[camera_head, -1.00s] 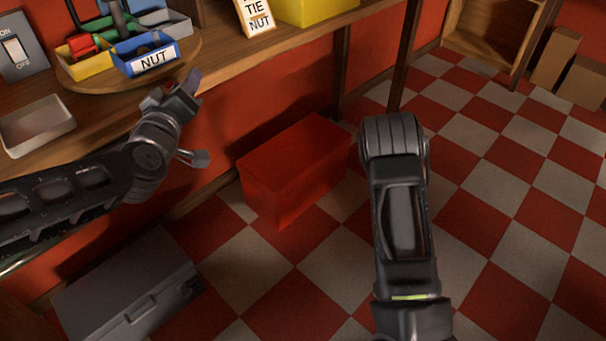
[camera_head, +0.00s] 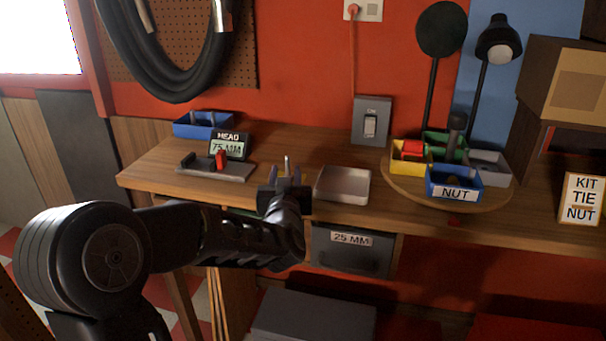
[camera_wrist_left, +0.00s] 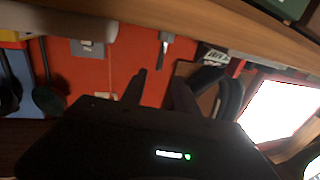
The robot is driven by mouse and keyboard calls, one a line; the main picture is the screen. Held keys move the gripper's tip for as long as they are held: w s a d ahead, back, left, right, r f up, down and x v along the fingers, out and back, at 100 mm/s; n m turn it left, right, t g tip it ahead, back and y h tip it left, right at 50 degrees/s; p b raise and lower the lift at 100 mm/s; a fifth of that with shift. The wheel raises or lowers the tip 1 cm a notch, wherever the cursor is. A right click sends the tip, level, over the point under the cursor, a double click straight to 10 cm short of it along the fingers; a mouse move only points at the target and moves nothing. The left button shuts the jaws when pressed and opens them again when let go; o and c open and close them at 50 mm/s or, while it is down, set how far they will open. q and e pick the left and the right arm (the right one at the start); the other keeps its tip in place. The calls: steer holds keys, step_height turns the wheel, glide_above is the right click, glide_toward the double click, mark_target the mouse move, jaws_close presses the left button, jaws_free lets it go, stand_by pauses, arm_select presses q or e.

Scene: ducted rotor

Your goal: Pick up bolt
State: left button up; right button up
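A thin grey upright pin (camera_head: 287,165), which looks like a bolt standing with its shank up, shows just behind my left gripper (camera_head: 286,178) in the head view. Its lower part is hidden by the gripper. In the left wrist view, which is upside down, a similar grey piece with a wide base and thin shank (camera_wrist_left: 165,42) stands beyond the fingers. My left gripper's fingers (camera_wrist_left: 160,88) are apart, with nothing visible held between them. A blue bin (camera_head: 203,126) at the back left holds grey upright pieces, too small to identify. My right gripper is out of view.
A metal tray (camera_head: 342,186) lies right of the gripper. A grey fixture with a red lever (camera_head: 221,160) and a "HEAD 75 MM" display (camera_head: 229,146) stand to the left. A round turntable (camera_head: 488,202) carries coloured bins, including the NUT bin (camera_head: 452,186). A "25 MM" drawer (camera_head: 350,255) is below.

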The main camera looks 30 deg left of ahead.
mark_target(288, 159)
arm_select(q)
steer(key=shift+x, duration=1.25)
steer(key=shift+w, duration=0.15)
steer(key=p+x, duration=0.1)
steer(key=x, duration=0.4)
steer(key=shift+w, duration=0.1)
jaws_close()
stand_by(0.4)
